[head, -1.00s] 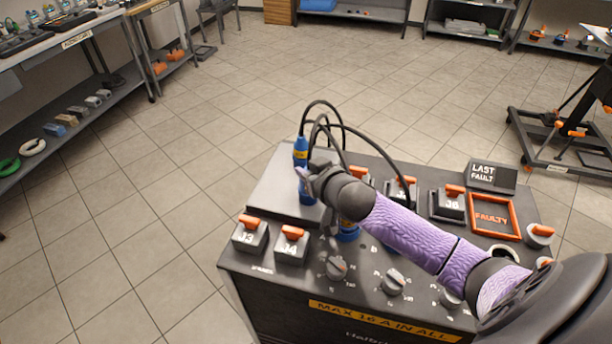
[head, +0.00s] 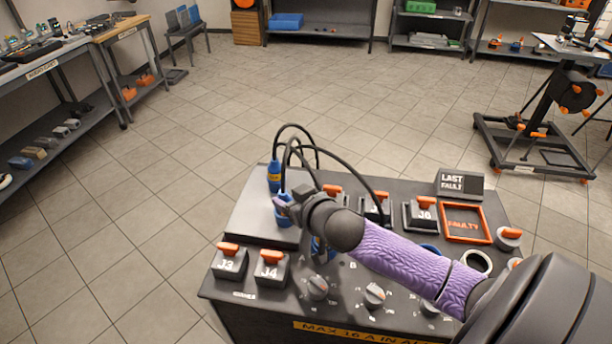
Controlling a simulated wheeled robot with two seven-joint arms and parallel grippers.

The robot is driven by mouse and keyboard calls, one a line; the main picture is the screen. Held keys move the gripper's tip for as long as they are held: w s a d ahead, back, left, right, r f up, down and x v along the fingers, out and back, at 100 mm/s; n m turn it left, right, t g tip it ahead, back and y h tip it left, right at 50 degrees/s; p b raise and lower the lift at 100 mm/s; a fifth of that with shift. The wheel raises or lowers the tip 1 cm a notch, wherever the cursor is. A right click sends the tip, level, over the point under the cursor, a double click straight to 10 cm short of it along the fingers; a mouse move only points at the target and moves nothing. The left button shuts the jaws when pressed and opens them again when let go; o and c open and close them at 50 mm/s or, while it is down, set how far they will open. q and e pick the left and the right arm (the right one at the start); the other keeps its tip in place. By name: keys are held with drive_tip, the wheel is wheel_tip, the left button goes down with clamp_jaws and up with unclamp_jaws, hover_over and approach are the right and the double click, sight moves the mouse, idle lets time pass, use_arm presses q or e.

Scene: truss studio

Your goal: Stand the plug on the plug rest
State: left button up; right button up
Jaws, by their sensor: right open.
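A blue plug (head: 283,217) with a black cable stands upright on the light grey plate (head: 250,224) at the left of the bench top. My right gripper (head: 283,203) is open at this plug's upper part; the fingers partly hide it, and I cannot tell whether they touch it. A second blue plug (head: 273,181) with a yellow band stands behind it. Another blue plug (head: 317,250) is mostly hidden by my right arm. I cannot tell which part is the plug rest. My left gripper is not in view.
Orange-topped boxes J3 (head: 230,263) and J4 (head: 269,270) sit at the front left, with knobs (head: 374,295) beside them. An orange FAULTY frame (head: 466,240) and a LAST FAULT sign (head: 459,184) are at the right. Black cables (head: 345,168) arch above the bench.

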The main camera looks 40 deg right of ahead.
drive_tip(key=p+v, duration=0.2)
drive_tip(key=v, duration=0.6)
drive_tip(key=shift+s, duration=0.25)
drive_tip(key=shift+r, duration=0.1)
